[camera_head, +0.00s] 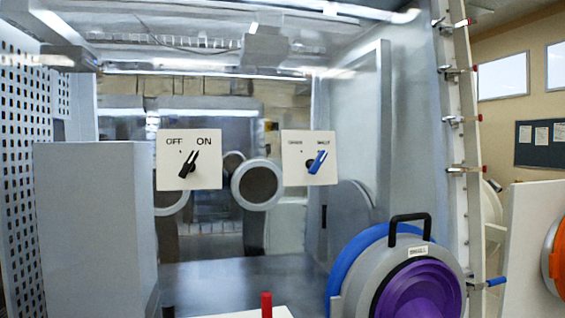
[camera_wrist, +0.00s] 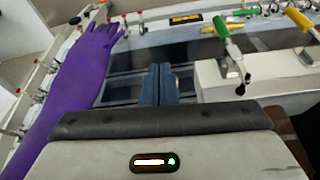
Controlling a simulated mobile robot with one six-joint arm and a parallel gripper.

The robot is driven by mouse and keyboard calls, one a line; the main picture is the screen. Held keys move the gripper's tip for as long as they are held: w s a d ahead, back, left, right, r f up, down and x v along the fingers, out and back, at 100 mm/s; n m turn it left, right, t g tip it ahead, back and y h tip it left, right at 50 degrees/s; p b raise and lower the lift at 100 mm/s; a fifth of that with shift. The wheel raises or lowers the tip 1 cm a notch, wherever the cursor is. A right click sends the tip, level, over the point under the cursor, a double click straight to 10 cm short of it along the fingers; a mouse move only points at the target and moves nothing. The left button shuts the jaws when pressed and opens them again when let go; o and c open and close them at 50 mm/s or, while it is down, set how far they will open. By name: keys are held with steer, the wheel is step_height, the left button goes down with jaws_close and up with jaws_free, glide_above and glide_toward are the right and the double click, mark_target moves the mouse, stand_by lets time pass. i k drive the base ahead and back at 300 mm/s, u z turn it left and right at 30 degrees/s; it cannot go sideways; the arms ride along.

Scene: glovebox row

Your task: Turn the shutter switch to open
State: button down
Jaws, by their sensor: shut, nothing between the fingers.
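The shutter switch is a blue knob (camera_head: 317,162) on a white panel (camera_head: 296,176) in the head view. The knob tilts to the upper right, toward the label on the right, which seems to read SHUT. The left label is too small to read surely. My gripper (camera_wrist: 159,72) shows only in the wrist view, its two dark blue fingers together and empty. It is apart from the switch, which I cannot make out in the wrist view.
Left of the shutter panel, a similar panel (camera_head: 173,180) has a black OFF/ON knob (camera_head: 188,163) pointing toward ON. A grey box (camera_head: 90,230) stands at left. A round port with a purple cover (camera_head: 420,294) is at lower right. The wrist view shows a purple glove (camera_wrist: 75,85) and a green-handled lever (camera_wrist: 222,28).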

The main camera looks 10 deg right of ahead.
mark_target(320, 158)
steer(key=z, duration=0.45)
steer(key=k, duration=1.4)
steer(key=u, duration=0.5)
steer(key=i, duration=1)
steer(key=u, duration=0.05)
